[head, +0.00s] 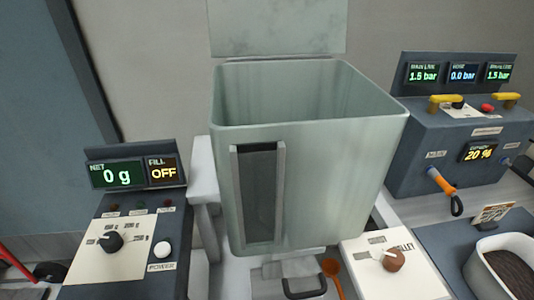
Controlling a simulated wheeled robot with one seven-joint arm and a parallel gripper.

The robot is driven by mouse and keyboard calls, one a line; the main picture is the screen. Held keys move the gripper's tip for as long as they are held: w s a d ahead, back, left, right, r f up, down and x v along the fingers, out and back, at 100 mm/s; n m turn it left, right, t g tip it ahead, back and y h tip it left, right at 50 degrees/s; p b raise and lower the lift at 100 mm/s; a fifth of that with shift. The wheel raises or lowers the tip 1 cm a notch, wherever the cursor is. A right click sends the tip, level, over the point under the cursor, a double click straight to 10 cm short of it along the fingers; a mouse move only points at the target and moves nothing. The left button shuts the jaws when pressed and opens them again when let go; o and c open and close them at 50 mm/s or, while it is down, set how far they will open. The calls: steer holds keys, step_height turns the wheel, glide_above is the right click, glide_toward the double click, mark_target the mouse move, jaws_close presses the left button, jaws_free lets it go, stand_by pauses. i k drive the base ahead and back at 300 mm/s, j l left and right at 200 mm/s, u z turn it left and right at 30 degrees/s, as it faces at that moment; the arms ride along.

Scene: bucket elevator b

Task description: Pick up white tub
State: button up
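A white tub (478,268) sits at the lower right, on a dark grey surface. It is cut off by the right and bottom edges of the head view. Dark brown material shows inside it. My gripper is not in view, so whether it is open or shut does not show.
A large pale green hopper (335,175) with a slotted window stands in the middle. A scale panel (118,240) reading 0 g and FILL OFF is at left. A pressure console (450,125) stands behind the tub, and a small sign (490,217) beside it. A white knob panel (375,278) is left of the tub.

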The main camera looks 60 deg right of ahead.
mark_target(501, 267)
steer(key=k+j+z, duration=0.2)
steer(key=k+j, duration=0.2)
steer(key=k, duration=0.15)
steer(key=k+l+z, duration=0.25)
steer(key=k, duration=0.25)
steer(key=k+l+z, duration=0.25)
steer(key=k, duration=0.25)
steer(key=k+l+z, duration=0.15)
steer(key=l, duration=0.4)
steer(key=l+z, duration=0.15)
steer(key=l, duration=0.35)
